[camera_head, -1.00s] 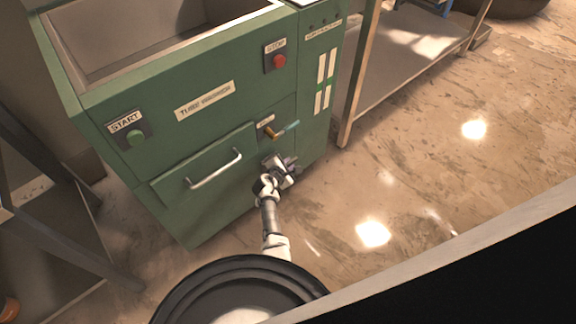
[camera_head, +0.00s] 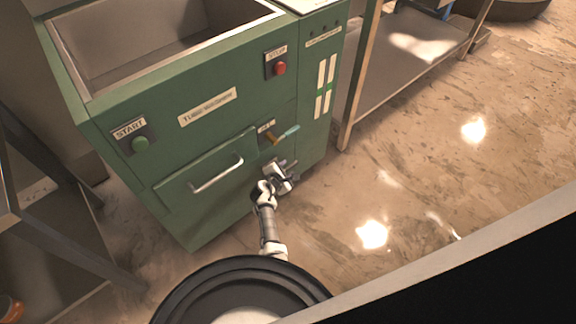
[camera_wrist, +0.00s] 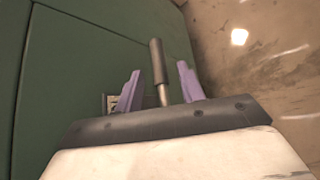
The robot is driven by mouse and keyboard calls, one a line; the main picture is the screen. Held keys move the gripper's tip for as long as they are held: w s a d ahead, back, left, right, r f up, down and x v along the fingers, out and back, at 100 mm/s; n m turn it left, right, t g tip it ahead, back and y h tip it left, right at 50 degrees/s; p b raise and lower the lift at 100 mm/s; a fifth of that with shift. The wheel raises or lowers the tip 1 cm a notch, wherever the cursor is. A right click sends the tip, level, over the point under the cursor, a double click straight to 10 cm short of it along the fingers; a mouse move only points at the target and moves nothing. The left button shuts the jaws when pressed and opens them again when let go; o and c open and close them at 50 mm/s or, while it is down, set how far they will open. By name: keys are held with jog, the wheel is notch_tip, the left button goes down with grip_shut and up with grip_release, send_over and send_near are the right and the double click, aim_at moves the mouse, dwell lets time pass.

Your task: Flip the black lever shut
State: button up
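A dark grey-brown lever (camera_wrist: 157,62) with a thin metal stem stands between the two purple fingers of my gripper (camera_wrist: 158,72) in the wrist view. The fingers are apart, with gaps on both sides of the lever, so my gripper is open around it in that picture. Whether the lever is deep between the fingers or beyond them is hard to tell. In the head view my gripper (camera_head: 284,172) is at the lower right front of the green machine (camera_head: 215,135). The dark lever is not clearly made out there.
A brass and teal handle (camera_head: 286,133) sticks out just above my gripper. A silver drawer handle (camera_head: 217,175), a green START button (camera_head: 140,145) and a red STOP button (camera_head: 279,69) are on the machine. A shelf (camera_head: 400,60) stands right; floor is open at lower right.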

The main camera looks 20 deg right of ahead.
jog(key=p+v, duration=0.7)
jog(key=v, duration=0.4)
jog(key=shift+s+a+p, duration=0.15)
jog(key=shift+s+p, duration=0.05)
jog(key=shift+p, duration=0.2)
jog(key=shift+r, duration=0.15)
